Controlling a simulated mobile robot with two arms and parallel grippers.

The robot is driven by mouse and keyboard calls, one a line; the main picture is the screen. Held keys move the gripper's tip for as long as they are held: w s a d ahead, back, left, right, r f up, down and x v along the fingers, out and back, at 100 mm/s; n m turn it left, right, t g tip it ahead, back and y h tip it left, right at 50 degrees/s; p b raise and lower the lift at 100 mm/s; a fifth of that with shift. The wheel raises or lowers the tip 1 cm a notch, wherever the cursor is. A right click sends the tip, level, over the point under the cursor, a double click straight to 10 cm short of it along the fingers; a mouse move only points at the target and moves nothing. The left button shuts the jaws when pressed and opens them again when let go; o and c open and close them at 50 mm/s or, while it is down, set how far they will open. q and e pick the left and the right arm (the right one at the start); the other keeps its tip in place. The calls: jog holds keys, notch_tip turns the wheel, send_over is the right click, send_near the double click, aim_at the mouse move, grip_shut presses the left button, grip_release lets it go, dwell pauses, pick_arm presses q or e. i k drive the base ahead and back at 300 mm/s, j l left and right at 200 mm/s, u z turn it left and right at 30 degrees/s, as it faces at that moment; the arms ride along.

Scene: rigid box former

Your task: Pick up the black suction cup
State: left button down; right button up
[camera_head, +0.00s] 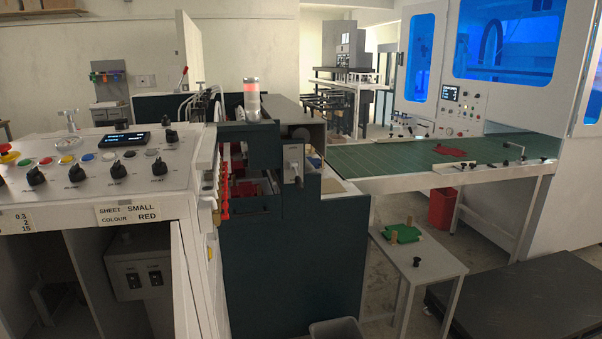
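A small black object that looks like the suction cup (416,261) stands on the white side table (432,272), near its front left part. It is too small to make out its details. A green piece (403,233) with light brown upright pegs is behind it on the same table, apart from it. Neither of my grippers shows in the head view.
The dark machine body (290,260) and the white control panel (95,165) fill the left and middle. A green conveyor table (440,158), a red bin (442,208) and a low black platform (520,295) are on the right. Grey floor shows around the side table.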

aim_at(416, 260)
jog(key=l+u, duration=0.1)
jog(key=u, duration=0.4)
jog(key=i+l+u, duration=0.1)
jog(key=l+u, duration=0.3)
jog(key=l, duration=0.35)
jog(key=l+u, duration=0.45)
jog(key=l, duration=0.3)
